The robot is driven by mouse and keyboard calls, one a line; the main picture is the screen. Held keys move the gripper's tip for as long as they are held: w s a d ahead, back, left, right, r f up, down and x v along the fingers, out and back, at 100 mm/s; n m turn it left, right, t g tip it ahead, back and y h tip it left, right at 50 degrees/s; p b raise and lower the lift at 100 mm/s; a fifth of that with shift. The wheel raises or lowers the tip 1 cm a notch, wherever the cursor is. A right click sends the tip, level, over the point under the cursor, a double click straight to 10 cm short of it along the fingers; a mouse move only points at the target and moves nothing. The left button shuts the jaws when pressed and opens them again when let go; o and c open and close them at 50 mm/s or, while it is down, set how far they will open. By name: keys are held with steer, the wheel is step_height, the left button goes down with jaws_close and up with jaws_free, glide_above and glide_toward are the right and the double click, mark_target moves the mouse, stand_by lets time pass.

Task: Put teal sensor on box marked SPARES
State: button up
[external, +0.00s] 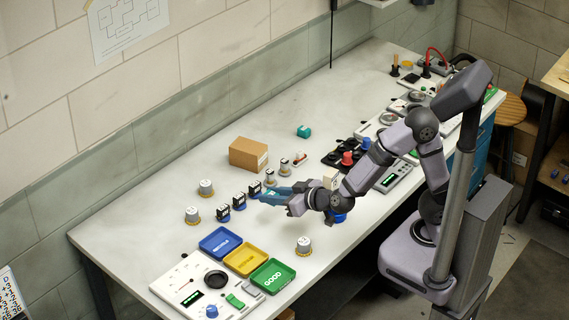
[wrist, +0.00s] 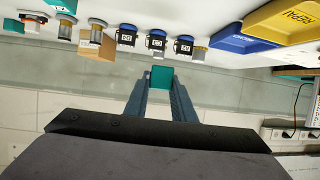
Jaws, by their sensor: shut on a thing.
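My gripper (external: 265,196) reaches out over the middle of the bench. In the wrist view its two fingers (wrist: 161,84) are shut on a small teal block, the teal sensor (wrist: 162,77). In the external view the fingers mostly hide the held sensor. A brown cardboard box (external: 247,153) stands behind the gripper near the wall, with a small pale label on its right end that is too small to read. Part of the box (wrist: 98,46) shows at upper left in the wrist view. A second teal block (external: 304,131) lies on the bench right of the box.
Several small motors (external: 239,202) stand in a row beside the gripper. Blue (external: 205,245), yellow (external: 238,270) and green (external: 262,287) trays lie at the front left. A black rack (external: 335,160) with red and blue parts is to the right. The bench behind the box is clear.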

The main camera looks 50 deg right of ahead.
steer(key=shift+w+d+r, duration=0.1)
steer(key=shift+d+r, duration=0.05)
steer(key=shift+d, duration=0.1)
steer(key=w+d+f+m+h, duration=0.1)
steer(key=d, duration=0.2)
steer(key=w+d+f+h+p, duration=0.1)
steer(key=d, duration=0.2)
steer(key=w+d+f+m+h+p, duration=0.1)
steer(key=d, duration=0.2)
steer(key=shift+w+d+m, duration=0.3)
steer(key=shift+w, duration=0.05)
steer(key=w+d+r+m+g+h+p, duration=0.15)
steer(key=w+d+m+h, duration=0.3)
steer(key=w+d, duration=0.6)
step_height(320, 180, up, 9)
steer(key=n+y, duration=0.1)
steer(key=n, duration=0.1)
glide_above(249, 146)
steer(key=shift+t, duration=0.35)
steer(key=shift+f+b, duration=0.65)
steer(key=shift+f, duration=4.3)
steer(key=shift+f, duration=0.2)
steer(key=o, duration=1.1)
steer(key=shift+c, duration=0.2)
